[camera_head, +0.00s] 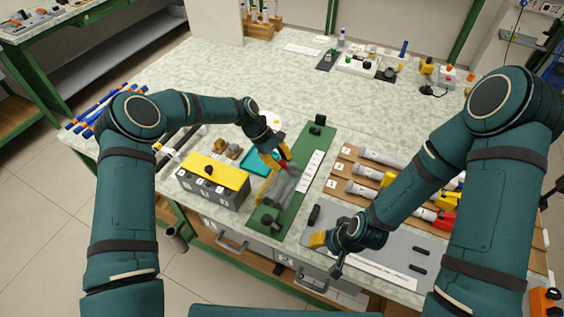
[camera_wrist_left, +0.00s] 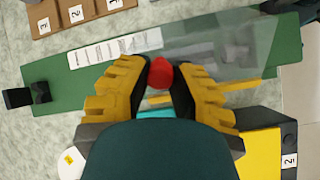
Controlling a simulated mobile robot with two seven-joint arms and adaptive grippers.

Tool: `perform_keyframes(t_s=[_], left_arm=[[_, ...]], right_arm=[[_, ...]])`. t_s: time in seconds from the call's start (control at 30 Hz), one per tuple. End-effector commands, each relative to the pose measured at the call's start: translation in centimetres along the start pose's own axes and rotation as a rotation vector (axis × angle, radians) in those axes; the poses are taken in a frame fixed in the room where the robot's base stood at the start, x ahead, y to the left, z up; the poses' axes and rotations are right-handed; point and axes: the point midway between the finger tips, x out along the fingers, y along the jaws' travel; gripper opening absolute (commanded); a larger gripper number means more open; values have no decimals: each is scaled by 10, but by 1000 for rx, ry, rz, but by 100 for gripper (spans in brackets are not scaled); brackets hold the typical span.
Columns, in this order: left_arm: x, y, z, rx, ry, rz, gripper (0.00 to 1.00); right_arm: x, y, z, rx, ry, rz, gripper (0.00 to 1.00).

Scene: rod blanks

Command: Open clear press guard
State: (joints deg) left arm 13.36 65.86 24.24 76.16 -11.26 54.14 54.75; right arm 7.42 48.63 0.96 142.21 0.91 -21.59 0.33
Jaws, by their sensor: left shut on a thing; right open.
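The clear press guard (camera_head: 284,186) is a see-through box over the green base plate (camera_head: 313,146) in the head view. In the left wrist view the guard (camera_wrist_left: 228,45) shows as a transparent panel over the green plate (camera_wrist_left: 62,68). A red knob (camera_wrist_left: 161,72) sits at the guard's edge. My left gripper (camera_head: 283,156) is shut on the red knob, with its yellow fingers (camera_wrist_left: 160,80) on either side of it. The guard's hinge cannot be made out. My right gripper (camera_head: 320,239) is open and empty, low over the grey mat (camera_head: 372,238), right of the green plate.
A grey box with a yellow lid (camera_head: 218,170) stands just left of the guard. Wooden racks with grey rods (camera_head: 368,187) lie to the right.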

Motion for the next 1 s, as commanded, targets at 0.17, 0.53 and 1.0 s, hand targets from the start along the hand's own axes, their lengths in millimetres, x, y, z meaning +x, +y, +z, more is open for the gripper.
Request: perform_keyframes(t_s=[0.17,0.53,1.0], left_arm=[[-1,0,-1,-1,-1,2,0],[0,0,-1,-1,0,1,59],[-27,0,-1,0,2,2,59]], right_arm=[[0,0,0,0,0,0,47],[0,0,0,0,0,0,47],[0,0,0,-1,0,0,47]])
